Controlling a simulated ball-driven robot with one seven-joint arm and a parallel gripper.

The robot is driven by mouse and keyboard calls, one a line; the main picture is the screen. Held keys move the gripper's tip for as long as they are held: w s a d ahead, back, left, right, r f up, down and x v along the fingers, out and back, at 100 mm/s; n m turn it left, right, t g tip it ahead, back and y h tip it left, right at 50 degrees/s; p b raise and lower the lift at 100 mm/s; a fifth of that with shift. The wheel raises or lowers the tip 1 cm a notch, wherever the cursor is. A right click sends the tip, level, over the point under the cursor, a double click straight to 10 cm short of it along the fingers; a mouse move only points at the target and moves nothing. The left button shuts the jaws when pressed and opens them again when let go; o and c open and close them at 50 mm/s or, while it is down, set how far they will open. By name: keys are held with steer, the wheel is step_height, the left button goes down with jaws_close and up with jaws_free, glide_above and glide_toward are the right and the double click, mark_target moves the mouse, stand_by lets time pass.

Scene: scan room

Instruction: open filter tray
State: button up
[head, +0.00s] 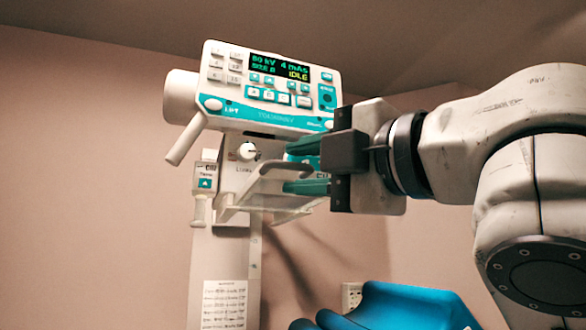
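An X-ray unit head (265,90) hangs on a white column, with a control panel reading "IDLE" on its display. Below it is a pale, tray-like part (262,200), which looks like the filter tray. A grey-brown bar handle (280,165) sticks out at its front. My gripper (289,167) comes in from the right with its two teal fingers well apart, one above and one below the handle's level. I cannot tell whether the fingers touch the handle. The gripper body hides part of the tray area, and how far out the tray is cannot be told.
A white lever (185,140) sticks out at the left. A blue padded seat (405,308) stands at the bottom right. The left side is free.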

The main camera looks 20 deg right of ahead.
steer(key=v, duration=0.8)
steer(key=shift+s, duration=0.15)
